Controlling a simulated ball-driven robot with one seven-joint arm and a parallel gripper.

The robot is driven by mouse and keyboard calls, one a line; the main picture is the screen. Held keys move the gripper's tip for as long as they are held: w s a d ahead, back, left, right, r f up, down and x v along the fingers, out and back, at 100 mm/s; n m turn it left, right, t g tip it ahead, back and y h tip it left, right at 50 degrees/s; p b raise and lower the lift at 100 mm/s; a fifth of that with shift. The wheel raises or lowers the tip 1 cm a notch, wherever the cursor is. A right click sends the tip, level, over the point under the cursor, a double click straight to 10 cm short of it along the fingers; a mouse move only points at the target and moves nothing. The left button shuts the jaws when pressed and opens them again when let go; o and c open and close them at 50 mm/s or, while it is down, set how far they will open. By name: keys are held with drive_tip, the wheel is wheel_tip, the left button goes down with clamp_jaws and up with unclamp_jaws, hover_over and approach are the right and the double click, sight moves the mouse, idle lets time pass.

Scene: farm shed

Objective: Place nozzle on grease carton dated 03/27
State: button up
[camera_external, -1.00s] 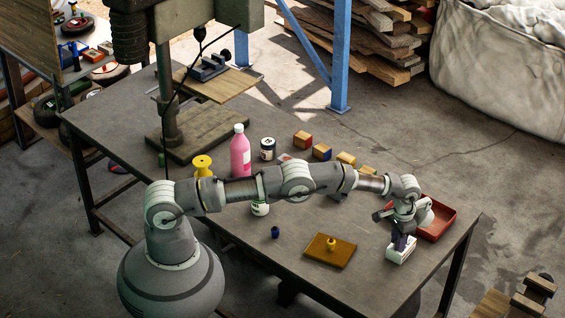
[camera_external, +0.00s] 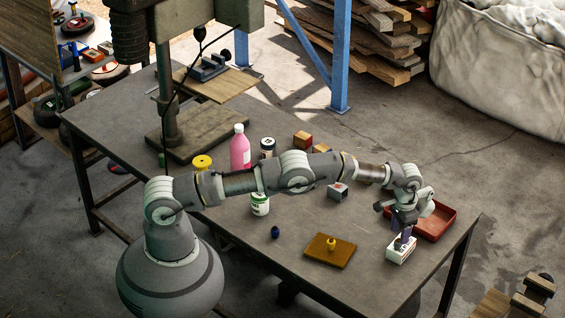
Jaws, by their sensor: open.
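A small white carton (camera_external: 401,254) stands near the right front of the table; its date is too small to read. My gripper (camera_external: 404,230) points down just above the carton and is open. A dark purple-blue piece (camera_external: 405,241), perhaps a nozzle, shows upright at the carton's top, below and between the fingers. I cannot tell whether the fingers touch it. Another small dark blue piece (camera_external: 275,232) stands on the table, and a yellow piece (camera_external: 331,243) stands on a brown board (camera_external: 322,254).
A red tray (camera_external: 438,227) lies behind my gripper. A grey box (camera_external: 338,191), white-green jar (camera_external: 260,204), pink bottle (camera_external: 240,151) and yellow spool (camera_external: 202,164) stand farther back. A drill press (camera_external: 167,90) stands at the back left. The front table edge is clear.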

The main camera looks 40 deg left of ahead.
wheel_tip(320, 180, up, 8)
drive_tip(key=p, duration=0.2)
drive_tip(key=w+a+r+n+t+h, duration=0.1)
drive_tip(key=w+a+r+t, duration=0.15)
drive_tip(key=a+r, duration=0.7)
drive_tip(key=w+a+r+n+t+h, duration=0.1)
drive_tip(key=w+a+r+t, duration=0.3)
drive_tip(key=r, duration=1)
drive_tip(key=w+a+r+n+h, duration=0.1)
drive_tip(key=w+a+r, duration=0.1)
drive_tip(key=a+r, duration=0.75)
drive_tip(key=s+a+r+n+t, duration=0.1)
drive_tip(key=s+a+r+t, duration=0.15)
drive_tip(key=a+r, duration=0.4)
drive_tip(key=s+a+r+t, duration=0.2)
drive_tip(key=s+a+r, duration=0.15)
drive_tip(key=r, duration=0.65)
drive_tip(key=s+a+r+n+t+y, duration=0.1)
drive_tip(key=s+a+r+t+y, duration=0.2)
drive_tip(key=s+a+r, duration=0.9)
drive_tip(key=shift+s+r+n+t, duration=0.3)
drive_tip(key=shift+s+t, duration=0.4)
drive_tip(key=shift+s, duration=0.4)
